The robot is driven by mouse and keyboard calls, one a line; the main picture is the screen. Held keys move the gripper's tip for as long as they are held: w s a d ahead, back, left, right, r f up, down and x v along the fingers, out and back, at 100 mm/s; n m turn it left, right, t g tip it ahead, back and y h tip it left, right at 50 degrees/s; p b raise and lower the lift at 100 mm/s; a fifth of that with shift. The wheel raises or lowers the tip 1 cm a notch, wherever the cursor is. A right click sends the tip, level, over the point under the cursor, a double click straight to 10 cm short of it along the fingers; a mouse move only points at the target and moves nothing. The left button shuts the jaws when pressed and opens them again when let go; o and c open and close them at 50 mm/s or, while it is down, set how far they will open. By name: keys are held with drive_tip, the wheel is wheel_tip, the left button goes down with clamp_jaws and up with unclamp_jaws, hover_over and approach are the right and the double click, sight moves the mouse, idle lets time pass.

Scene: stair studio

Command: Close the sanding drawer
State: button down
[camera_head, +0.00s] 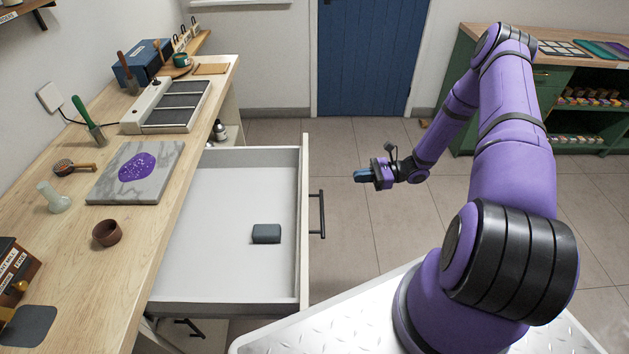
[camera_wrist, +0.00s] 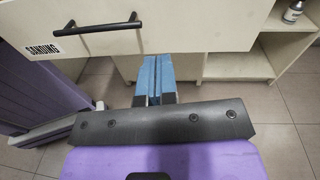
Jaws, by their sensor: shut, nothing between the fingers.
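The sanding drawer (camera_head: 303,262) is pulled far out from under the wooden counter in the head view. It holds a dark grey block (camera_head: 266,233). Its black bar handle (camera_head: 317,214) is on the outer front face. In the wrist view the drawer front (camera_wrist: 190,25) carries a "SANDING" label (camera_wrist: 44,51) and the dark handle (camera_wrist: 98,25). My gripper (camera_head: 358,176) is shut and empty, to the right of the drawer front and apart from it. In the wrist view its blue fingertips (camera_wrist: 155,78) are together, just below and right of the handle in the picture.
The wooden counter (camera_head: 55,265) holds a marble slab (camera_head: 119,188), a brown cup (camera_head: 107,233), brushes and a grey-topped tray unit (camera_head: 165,109). Open tiled floor (camera_head: 345,226) lies between the drawer and my arm. A green cabinet (camera_head: 545,92) stands at the back right.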

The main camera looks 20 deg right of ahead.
drive_tip(key=w+a+f+m+t, duration=0.1)
drive_tip(key=w+a+f, duration=0.2)
drive_tip(key=a, duration=0.9)
drive_tip(key=shift+w+a+m+t, duration=0.3)
drive_tip(key=shift+w+a+m, duration=0.1)
drive_tip(key=shift+w, duration=0.8)
